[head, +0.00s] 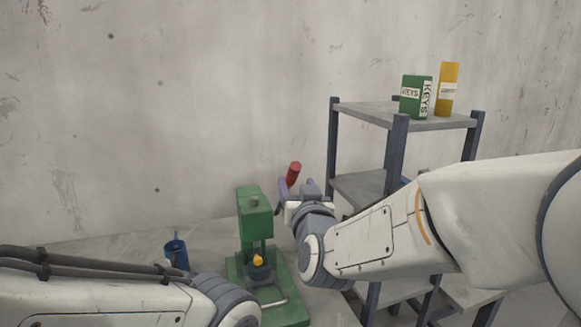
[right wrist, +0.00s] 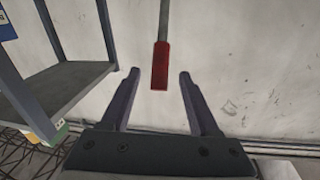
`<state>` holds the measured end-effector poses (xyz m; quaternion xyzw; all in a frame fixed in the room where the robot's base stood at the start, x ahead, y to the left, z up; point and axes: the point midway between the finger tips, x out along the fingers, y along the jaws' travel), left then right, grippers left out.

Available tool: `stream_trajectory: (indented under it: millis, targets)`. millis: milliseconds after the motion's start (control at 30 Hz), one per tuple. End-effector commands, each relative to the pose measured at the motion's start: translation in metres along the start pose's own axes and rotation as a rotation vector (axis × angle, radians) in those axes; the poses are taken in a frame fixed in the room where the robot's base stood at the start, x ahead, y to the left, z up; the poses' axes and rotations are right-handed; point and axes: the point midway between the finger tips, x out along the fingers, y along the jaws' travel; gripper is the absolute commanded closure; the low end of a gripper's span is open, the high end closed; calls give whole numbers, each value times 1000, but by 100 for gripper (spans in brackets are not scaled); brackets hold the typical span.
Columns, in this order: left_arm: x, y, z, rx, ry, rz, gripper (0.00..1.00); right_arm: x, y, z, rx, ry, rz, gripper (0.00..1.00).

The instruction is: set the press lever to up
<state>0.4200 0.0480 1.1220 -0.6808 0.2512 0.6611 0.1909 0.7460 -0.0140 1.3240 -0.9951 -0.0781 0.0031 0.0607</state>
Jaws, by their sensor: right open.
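The green press (head: 254,222) stands on the floor area near the wall, with a yellow piece (head: 258,260) low at its front. The press lever's red handle (head: 293,173) sticks up beside my right gripper (head: 292,192) in the head view. In the right wrist view the red handle (right wrist: 160,66) hangs from a grey rod (right wrist: 164,20) and lies between and a little beyond the fingertips of my right gripper (right wrist: 159,74). The right gripper is open, with a gap on both sides of the handle. My left arm shows at lower left, but its gripper is out of view.
A grey shelf (head: 372,112) stands to the right of the press, behind my right arm. A green KEYS box (head: 416,97) and a yellow box (head: 447,90) stand on its top. A blue cup-like container (head: 176,251) is left of the press.

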Motion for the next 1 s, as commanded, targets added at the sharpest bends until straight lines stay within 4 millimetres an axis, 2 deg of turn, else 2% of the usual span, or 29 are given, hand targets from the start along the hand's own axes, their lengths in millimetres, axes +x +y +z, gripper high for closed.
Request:
stream_trajectory:
  millis: [200, 433, 600, 867, 933, 1000]
  targets:
    - [-19, 1, -1, -1, 0, 0, 50, 42, 1, -1, -2, -5, 2, 38]
    - [-32, 2, -2, -2, 0, 0, 50, 77, 0, -1, -1, -4, -1, 38]
    - [-35, 2, -2, -2, 0, 0, 50, 87, 0, 0, 0, -4, -2, 38]
    - [-34, 2, -2, -2, 0, 0, 50, 88, 0, 1, 0, -3, -3, 38]
    - [-34, 2, -2, -2, 0, 0, 50, 88, 0, 1, 0, -3, -3, 57]
    - [-34, 2, -2, -2, 0, 0, 50, 88, 0, 1, 0, -4, -3, 84]
